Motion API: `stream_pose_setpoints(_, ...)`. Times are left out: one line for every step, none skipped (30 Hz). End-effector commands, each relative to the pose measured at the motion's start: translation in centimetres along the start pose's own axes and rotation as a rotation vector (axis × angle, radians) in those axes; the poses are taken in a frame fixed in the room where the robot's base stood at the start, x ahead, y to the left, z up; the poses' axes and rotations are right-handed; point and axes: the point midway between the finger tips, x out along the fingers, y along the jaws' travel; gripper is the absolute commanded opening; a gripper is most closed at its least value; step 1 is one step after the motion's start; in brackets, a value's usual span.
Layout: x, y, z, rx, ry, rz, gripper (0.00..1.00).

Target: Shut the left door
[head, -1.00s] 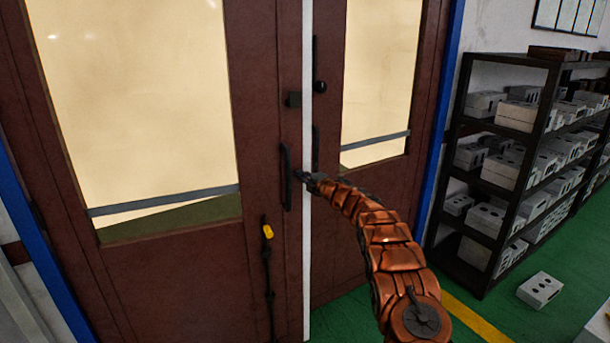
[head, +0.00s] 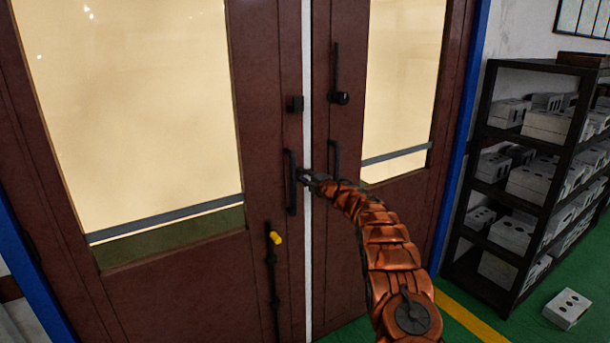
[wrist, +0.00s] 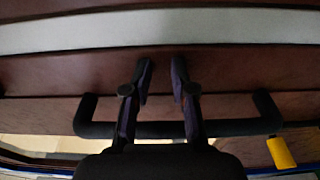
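The left door (head: 262,130) is brown with a tall pane; a white strip (head: 307,80) runs along its right edge, beside the right door (head: 345,120). It looks nearly in line with the right door; whether it is fully shut I cannot tell. Its black handle (head: 290,182) is upright near that edge. My gripper (head: 304,176) is at this handle, reaching from the right. In the wrist view my gripper (wrist: 161,75) has its two fingers apart with nothing between the tips. The handle bar (wrist: 232,128) crosses by the fingers; contact is unclear.
The right door has its own handle (head: 334,160). A black rod with a yellow top (head: 276,238) is on the left door's lower part. A dark shelf (head: 484,180) with grey blocks stands at right, and a loose block (head: 566,308) lies on the green floor.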

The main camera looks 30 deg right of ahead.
Motion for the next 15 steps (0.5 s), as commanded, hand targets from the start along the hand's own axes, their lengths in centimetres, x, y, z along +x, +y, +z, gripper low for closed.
stream_pose_setpoints(0.7,1.2,-0.2,-0.007,-0.002,0.020,0.00)
stream_pose_setpoints(0.8,1.0,-0.1,-0.007,-0.003,0.018,0.00)
stream_pose_setpoints(1.1,0.8,-0.1,-0.007,-0.006,0.018,0.00)
stream_pose_setpoints(1.3,0.6,0.0,-0.009,-0.008,0.018,0.00)
stream_pose_setpoints(1.5,0.5,0.1,-0.009,-0.010,0.017,0.00)
stream_pose_setpoints(1.7,0.1,0.2,-0.008,-0.014,0.015,0.00)
stream_pose_setpoints(1.8,-0.2,0.2,-0.007,-0.016,0.012,0.00)
stream_pose_setpoints(2.0,-0.5,0.3,-0.006,-0.018,0.011,0.00)
stream_pose_setpoints(2.2,-0.8,0.3,-0.007,-0.021,0.011,0.00)
stream_pose_setpoints(2.3,-1.0,0.3,-0.014,-0.023,0.010,0.00)
stream_pose_setpoints(2.4,-1.1,0.4,-0.019,-0.026,0.013,0.00)
stream_pose_setpoints(2.6,-1.1,0.5,-0.023,-0.030,0.018,0.00)
stream_pose_setpoints(2.7,-1.1,0.5,-0.026,-0.033,0.023,0.00)
stream_pose_setpoints(2.8,-1.1,0.6,-0.028,-0.037,0.028,0.00)
stream_pose_setpoints(2.9,-1.1,0.7,-0.031,-0.041,0.035,0.00)
